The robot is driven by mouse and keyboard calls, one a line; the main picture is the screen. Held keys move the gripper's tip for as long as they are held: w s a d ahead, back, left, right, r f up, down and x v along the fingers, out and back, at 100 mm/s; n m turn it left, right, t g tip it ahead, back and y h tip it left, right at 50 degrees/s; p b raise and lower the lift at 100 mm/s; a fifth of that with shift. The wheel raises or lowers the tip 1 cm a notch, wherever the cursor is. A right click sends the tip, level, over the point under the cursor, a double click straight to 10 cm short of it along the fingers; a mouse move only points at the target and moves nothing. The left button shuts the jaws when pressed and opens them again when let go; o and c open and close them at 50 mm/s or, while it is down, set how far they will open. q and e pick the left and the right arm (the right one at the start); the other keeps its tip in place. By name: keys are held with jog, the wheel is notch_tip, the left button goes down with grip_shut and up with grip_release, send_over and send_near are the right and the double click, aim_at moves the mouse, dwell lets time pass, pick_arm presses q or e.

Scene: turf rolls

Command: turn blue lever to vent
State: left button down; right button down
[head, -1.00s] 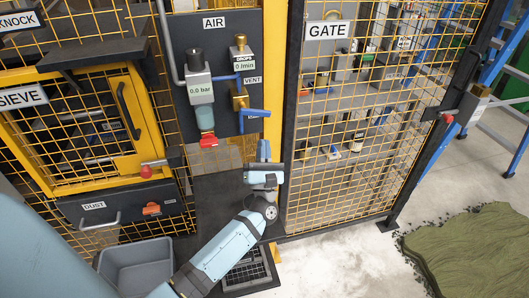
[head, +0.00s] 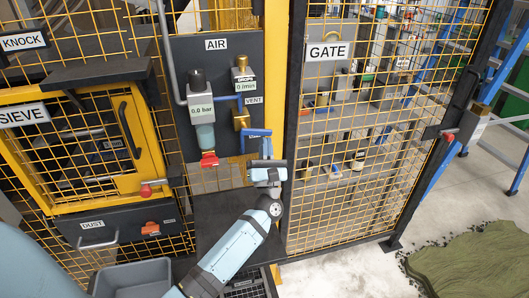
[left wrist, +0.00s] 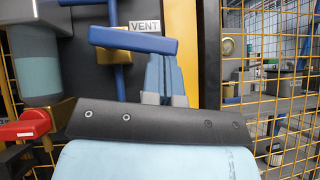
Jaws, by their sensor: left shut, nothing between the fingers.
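My left gripper (head: 267,148) is shut and empty, pointing up just under the lever's right end. Its fingers also show in the left wrist view (left wrist: 164,76), their tips meeting the bar's lower edge in the picture; I cannot tell if they touch. My right gripper is out of view.
A gauge reading 0.0 bar (head: 201,110) with a red handle (head: 208,159) is left of the lever. The yellow frame post and mesh GATE (head: 345,130) stand close on the right. A dark shelf (head: 225,220) is below the panel.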

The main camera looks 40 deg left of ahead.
pick_arm(q)
jog(key=s+d+f+n+g+y+b, duration=0.2)
jog(key=d+f+n+g+y+b, duration=0.2)
jog(key=d+n+b, duration=0.1)
jog(key=shift+s+f+n+y+b, duration=0.15)
jog(key=shift+s+n+y+b, duration=0.2)
jog(key=shift+b, duration=0.45)
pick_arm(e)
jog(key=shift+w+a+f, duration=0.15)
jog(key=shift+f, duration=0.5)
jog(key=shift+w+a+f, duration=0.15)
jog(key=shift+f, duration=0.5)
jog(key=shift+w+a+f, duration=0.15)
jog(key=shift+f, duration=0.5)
